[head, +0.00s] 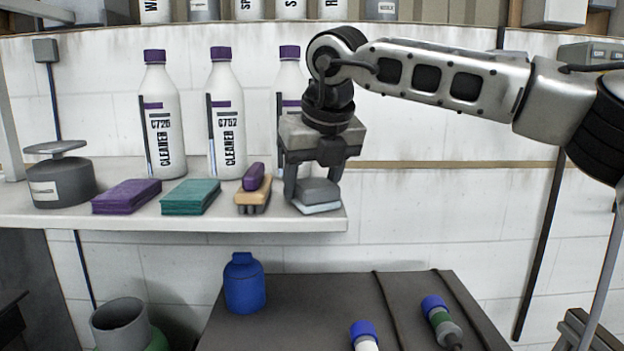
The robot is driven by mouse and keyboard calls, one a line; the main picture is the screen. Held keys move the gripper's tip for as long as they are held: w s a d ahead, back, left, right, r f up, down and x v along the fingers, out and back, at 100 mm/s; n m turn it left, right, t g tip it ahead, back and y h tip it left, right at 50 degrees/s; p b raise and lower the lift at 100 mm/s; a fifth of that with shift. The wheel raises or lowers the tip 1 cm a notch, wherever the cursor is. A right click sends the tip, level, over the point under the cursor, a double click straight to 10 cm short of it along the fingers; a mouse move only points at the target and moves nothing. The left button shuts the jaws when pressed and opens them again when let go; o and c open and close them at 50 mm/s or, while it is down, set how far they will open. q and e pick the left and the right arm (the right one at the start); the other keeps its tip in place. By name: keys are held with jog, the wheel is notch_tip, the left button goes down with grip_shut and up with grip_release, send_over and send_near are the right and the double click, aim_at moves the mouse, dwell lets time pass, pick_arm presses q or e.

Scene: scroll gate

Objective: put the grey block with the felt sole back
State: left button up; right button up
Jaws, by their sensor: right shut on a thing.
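The grey block with the felt sole (318,192) is at the right end of the white shelf (180,222). Its top is dark grey and its sole is pale. My right gripper (314,186) points down over it and is shut on it, a finger on each side. The block is at the shelf surface; I cannot tell whether its sole touches the shelf. My left gripper is out of view.
Left of the block stand a wooden brush (254,198), a teal sponge stack (190,197), a purple one (127,196) and a grey pot (60,182). Cleaner bottles (226,120) stand behind. Below, a dark table (310,300) holds a blue bottle (244,285) and other bottles.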

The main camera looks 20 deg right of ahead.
jog(key=shift+f, duration=0.2)
jog(key=o, duration=1)
jog(key=shift+c, duration=0.2)
jog(key=shift+r, duration=0.1)
jog(key=shift+r, duration=0.25)
jog(key=shift+s+r, duration=0.2)
jog(key=shift+r, duration=0.15)
jog(key=v, duration=1.1)
jog(key=shift+b, duration=0.4)
